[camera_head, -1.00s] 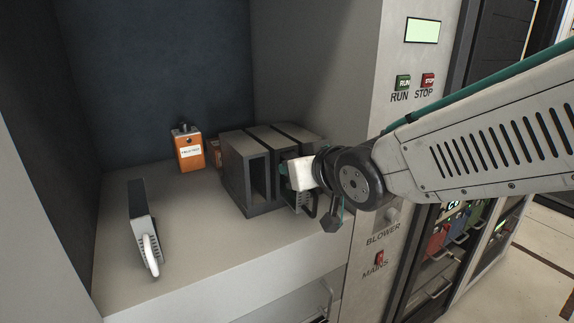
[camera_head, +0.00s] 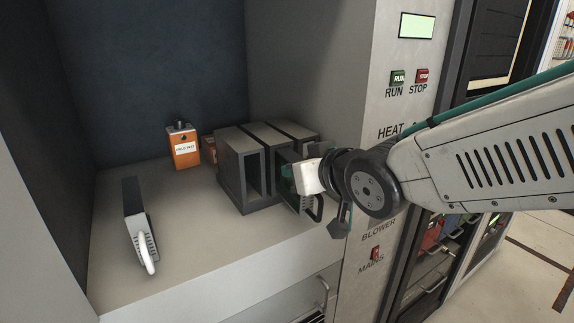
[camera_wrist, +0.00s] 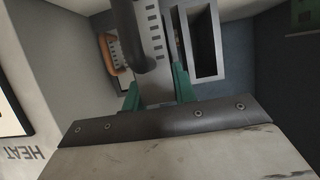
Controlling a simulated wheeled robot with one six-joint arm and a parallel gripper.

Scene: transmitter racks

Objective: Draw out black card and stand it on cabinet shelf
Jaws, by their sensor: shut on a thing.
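My gripper (camera_head: 296,182) is shut on the black card (camera_head: 302,203), which has a light perforated front plate and a black handle. In the wrist view the plate (camera_wrist: 153,28) and the black handle lie between my teal fingers (camera_wrist: 156,90). The card sticks out of the front of a dark grey slotted rack (camera_head: 241,192), with a strip of its side showing. Its back end is hidden, so I cannot tell how much is still inside. The rack stands on the pale cabinet shelf (camera_head: 190,240). The left slot of the rack is empty.
Another card with a white handle (camera_head: 145,245) stands on the shelf at the left. An orange box (camera_head: 184,149) stands at the back. The shelf between them and the rack is clear. An orange handle (camera_wrist: 109,55) shows beside my card. The control panel (camera_head: 395,130) is at the right.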

